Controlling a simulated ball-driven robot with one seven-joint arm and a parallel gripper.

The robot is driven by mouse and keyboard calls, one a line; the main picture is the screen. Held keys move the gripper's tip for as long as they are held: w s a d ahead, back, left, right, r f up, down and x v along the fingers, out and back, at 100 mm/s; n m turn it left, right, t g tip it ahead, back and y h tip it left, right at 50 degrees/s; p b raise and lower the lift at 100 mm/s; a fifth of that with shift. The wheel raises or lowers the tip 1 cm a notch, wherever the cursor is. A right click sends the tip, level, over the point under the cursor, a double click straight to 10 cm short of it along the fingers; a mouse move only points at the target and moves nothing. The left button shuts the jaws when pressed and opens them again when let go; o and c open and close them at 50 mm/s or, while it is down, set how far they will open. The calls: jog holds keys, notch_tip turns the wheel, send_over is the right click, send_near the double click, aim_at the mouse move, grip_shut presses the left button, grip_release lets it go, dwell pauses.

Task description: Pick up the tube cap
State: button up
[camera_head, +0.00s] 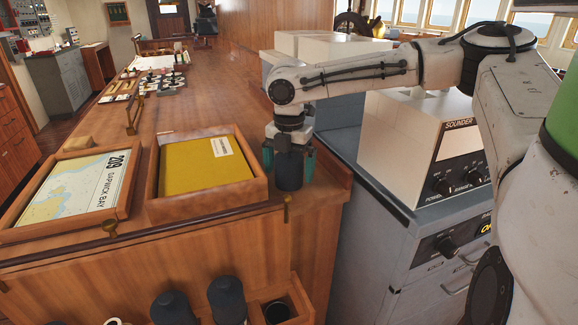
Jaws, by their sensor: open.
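A dark blue-grey cylinder, which looks like the tube cap (289,172), stands on the wooden counter near its front right corner. My gripper (288,164) points down over it, with one teal finger on its left and one on its right. The jaws are open around it. Its top is hidden under the gripper body, and I cannot tell whether the fingers touch it.
A wooden tray with a yellow folder (205,163) lies close to the left of my gripper, with a framed chart (75,190) beyond. The sounder console (425,145) stands to the right. Below the counter's front edge are dark rounded caps (227,300) and an open holder (278,312).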

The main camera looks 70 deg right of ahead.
jog(key=c, duration=1.1)
jog(key=shift+o, duration=0.2)
